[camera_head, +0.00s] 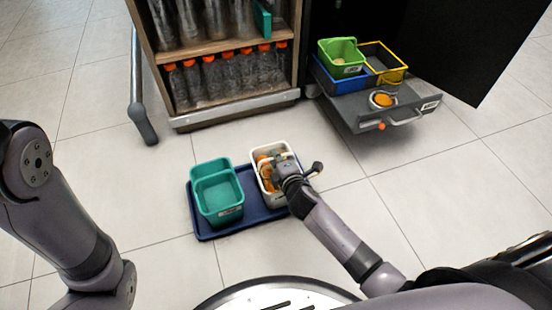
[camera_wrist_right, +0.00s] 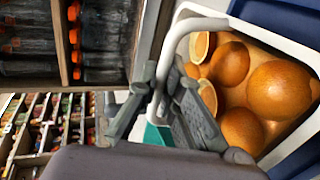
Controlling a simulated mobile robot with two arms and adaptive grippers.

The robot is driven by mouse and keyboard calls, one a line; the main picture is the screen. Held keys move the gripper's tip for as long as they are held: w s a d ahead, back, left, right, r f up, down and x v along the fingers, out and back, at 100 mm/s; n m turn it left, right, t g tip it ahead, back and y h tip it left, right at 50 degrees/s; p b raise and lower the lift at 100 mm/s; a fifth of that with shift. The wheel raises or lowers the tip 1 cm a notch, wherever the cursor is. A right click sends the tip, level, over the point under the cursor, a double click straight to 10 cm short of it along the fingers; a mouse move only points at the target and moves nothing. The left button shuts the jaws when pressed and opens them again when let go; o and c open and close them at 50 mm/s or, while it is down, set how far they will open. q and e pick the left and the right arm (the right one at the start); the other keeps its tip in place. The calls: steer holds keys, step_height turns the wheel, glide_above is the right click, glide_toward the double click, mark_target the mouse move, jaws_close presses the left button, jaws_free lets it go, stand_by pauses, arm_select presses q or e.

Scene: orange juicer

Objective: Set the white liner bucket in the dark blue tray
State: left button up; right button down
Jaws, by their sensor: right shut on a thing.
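The white liner bucket (camera_head: 257,155) holds oranges and orange halves and is at the right part of the dark blue tray (camera_head: 204,233) on the floor. I cannot tell whether it rests fully on the tray. My right gripper (camera_head: 283,160) is at the bucket's right side, partly hiding it. In the right wrist view my right gripper (camera_wrist_right: 168,88) is shut on the bucket's pale handle (camera_wrist_right: 185,30), beside the oranges (camera_wrist_right: 278,90). A teal bucket (camera_head: 218,192) stands on the tray's left part. My left arm shows at the left, but its gripper is out of view.
A cabinet with bottles (camera_head: 215,80) on shelves stands behind the tray. An open grey drawer (camera_head: 360,112) at the back right holds a green bucket (camera_head: 341,55), a yellow-rimmed bin (camera_head: 388,70) and a blue bin (camera_head: 327,80). Floor left and right of the tray is clear.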

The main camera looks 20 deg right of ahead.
steer(key=c, duration=2.2)
jaws_free()
steer(key=shift+f, duration=0.15)
steer(key=o, duration=0.4)
steer(key=shift+o, duration=0.2)
